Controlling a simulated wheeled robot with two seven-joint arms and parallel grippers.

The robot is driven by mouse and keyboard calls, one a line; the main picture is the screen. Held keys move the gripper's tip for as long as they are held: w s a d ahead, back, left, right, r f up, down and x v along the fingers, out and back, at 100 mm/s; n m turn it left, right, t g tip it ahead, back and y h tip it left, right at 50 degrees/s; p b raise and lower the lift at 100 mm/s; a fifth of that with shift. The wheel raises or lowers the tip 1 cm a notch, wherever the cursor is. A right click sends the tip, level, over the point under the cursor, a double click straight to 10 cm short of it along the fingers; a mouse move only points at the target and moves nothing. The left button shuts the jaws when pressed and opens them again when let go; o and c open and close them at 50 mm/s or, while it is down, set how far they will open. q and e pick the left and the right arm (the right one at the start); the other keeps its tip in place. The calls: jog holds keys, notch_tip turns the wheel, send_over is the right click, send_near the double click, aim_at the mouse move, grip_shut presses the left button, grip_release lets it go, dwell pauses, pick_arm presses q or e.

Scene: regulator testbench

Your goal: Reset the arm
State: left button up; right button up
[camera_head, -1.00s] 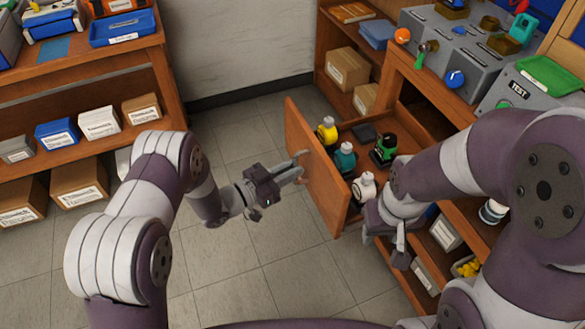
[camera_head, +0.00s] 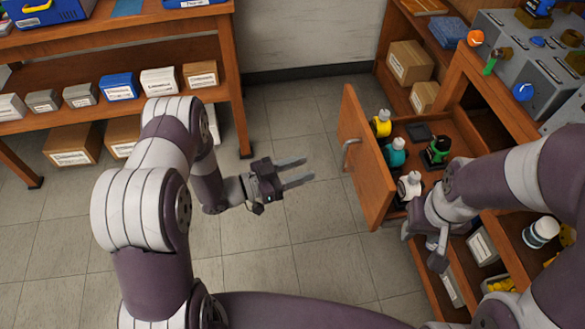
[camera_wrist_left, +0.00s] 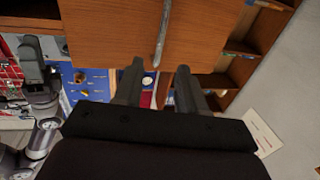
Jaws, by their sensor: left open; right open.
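My left gripper (camera_head: 295,172) is open and empty over the floor, left of the open drawer (camera_head: 365,155). Its two fingers also show in the left wrist view (camera_wrist_left: 160,88), with the drawer's metal handle (camera_wrist_left: 162,35) beyond them. The handle (camera_head: 350,152) stands clear of the fingers in the head view. My right gripper (camera_head: 438,250) hangs at the drawer's near right side, in front of the cabinet. It is open, with its fingers partly hidden.
The drawer holds a yellow bottle (camera_head: 381,123), a teal bottle (camera_head: 396,153), a white bottle (camera_head: 409,186) and a black-green item (camera_head: 436,151). A shelf with boxes (camera_head: 120,86) stands at left. Floor (camera_head: 310,225) between is clear.

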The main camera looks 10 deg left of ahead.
pick_arm(q)
jog(key=shift+v, duration=1.15)
